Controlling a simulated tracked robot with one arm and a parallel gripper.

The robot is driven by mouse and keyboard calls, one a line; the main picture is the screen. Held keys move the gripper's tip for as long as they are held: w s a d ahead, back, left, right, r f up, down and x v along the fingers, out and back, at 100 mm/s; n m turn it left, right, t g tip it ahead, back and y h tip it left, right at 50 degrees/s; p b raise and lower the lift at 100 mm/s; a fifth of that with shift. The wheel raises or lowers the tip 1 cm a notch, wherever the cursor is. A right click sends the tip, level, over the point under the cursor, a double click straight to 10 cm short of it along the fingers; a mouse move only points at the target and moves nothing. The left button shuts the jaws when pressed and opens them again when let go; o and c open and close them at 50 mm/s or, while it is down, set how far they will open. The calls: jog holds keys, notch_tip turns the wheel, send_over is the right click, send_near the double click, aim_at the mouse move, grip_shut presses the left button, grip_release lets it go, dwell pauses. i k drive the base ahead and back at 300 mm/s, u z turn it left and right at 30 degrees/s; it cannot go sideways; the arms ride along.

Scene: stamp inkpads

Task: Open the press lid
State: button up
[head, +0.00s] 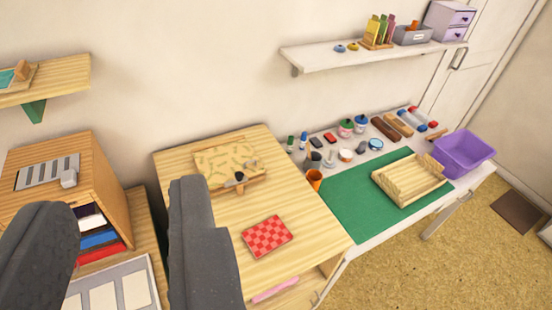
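A pale wooden board with a leaf-like pattern (222,164) lies flat at the back of the wooden cabinet top. It looks like the press with its lid down, but I cannot be sure. A wooden piece and a small dark knob-like part (240,176) are at its front edge. My gripper (120,200) is in the left foreground, its two dark fingers wide apart with nothing seen between them. The board is to the right of and beyond the right finger, apart from it in the picture.
A red checked pad (267,237) lies on the cabinet top (200,225). A wooden box with a slotted grey plate (46,171) stands left. Right is a white desk with a green mat (345,205), a wooden tray (410,192), a purple bin (463,153) and several bottles. A shelf (345,55) hangs above.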

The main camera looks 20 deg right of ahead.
aim_at(219, 164)
jog(key=z, duration=0.1)
jog(key=i, duration=1)
jog(key=u, duration=0.05)
